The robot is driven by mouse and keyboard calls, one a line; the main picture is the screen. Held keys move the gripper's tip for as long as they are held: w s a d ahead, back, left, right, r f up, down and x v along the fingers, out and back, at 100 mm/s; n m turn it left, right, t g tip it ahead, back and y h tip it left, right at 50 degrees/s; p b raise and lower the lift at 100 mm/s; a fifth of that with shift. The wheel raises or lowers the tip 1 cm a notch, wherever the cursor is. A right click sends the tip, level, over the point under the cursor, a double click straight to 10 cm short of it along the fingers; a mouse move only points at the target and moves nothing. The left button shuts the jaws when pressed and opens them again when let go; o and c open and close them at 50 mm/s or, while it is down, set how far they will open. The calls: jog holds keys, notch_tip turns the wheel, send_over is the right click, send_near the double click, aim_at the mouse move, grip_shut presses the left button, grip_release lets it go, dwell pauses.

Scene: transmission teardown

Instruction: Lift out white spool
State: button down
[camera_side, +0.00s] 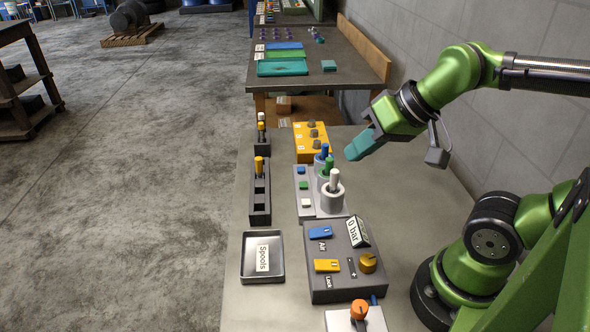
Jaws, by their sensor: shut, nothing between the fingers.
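The white spool (335,180) stands upright in the nearest of the grey round bores of a grey valve block (331,203). The green spool (327,165) and the blue spool (323,151) stand behind it in the same row. My gripper (352,153) is shut and empty, its teal fingers pointing down and left. It is up and to the right of the white spool and apart from it. A metal tray (249,277) labelled Spools lies at the front left, with no spool visible in it.
A dark control box (345,285) with a "0 bar" sign, blue and yellow switches and an orange knob stands in front of the block. A black rack (260,209) with a yellow-topped pin is at left. A yellow box (304,152) stands behind. Bench space between block and arm is clear.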

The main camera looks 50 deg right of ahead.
jog(key=c, duration=0.9)
grip_release()
jog(key=shift+c, duration=0.2)
